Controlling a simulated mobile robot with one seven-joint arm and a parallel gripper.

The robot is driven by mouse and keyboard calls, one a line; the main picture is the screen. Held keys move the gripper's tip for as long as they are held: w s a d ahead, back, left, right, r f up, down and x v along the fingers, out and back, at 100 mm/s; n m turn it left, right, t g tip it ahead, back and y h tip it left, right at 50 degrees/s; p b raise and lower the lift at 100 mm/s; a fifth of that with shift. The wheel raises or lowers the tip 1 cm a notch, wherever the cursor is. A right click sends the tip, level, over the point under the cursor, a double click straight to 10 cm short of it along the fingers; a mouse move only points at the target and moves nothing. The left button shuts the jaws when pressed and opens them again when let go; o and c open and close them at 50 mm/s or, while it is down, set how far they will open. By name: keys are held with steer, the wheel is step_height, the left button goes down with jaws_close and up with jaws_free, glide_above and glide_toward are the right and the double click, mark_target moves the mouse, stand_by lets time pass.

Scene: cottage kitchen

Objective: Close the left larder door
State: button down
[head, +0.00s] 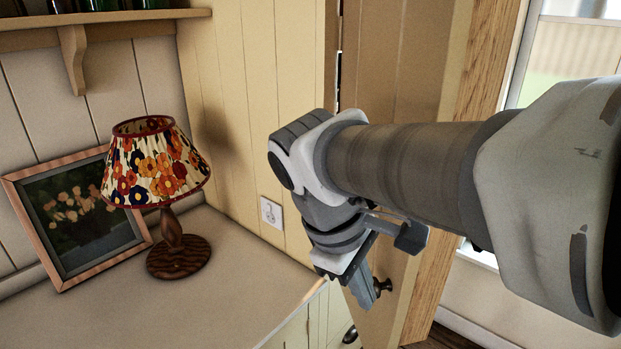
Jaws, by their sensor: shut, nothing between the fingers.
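A tall cream-tan larder door (409,85) stands behind my arm, to the right of the yellow boarded side panel. It stands at an angle to the panel, with a narrow dark gap between them near the top. A small dark knob (383,287) is low on the door. My gripper (368,299) is shut and empty, pointing down just left of the knob and close to the door. Whether it touches the door or knob I cannot tell. My arm hides much of the door's middle.
A counter (235,268) on the left holds a floral-shaded lamp (157,165) and a leaning framed picture (80,225). A shelf (110,16) is above. A socket (271,212) is on the side panel (265,100). A window (575,55) is at the right.

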steer(key=w+a+f+n+h+b, duration=0.4)
steer(key=w+a+n+h, duration=0.15)
steer(key=a+n, duration=0.35)
glide_toward(380, 309)
steer(key=shift+n, duration=0.4)
steer(key=x, duration=0.5)
steer(key=shift+a+f, duration=0.15)
steer(key=shift+f, duration=0.3)
steer(key=shift+w+d, duration=0.1)
steer(key=shift+d, duration=0.35)
steer(key=shift+d, duration=0.15)
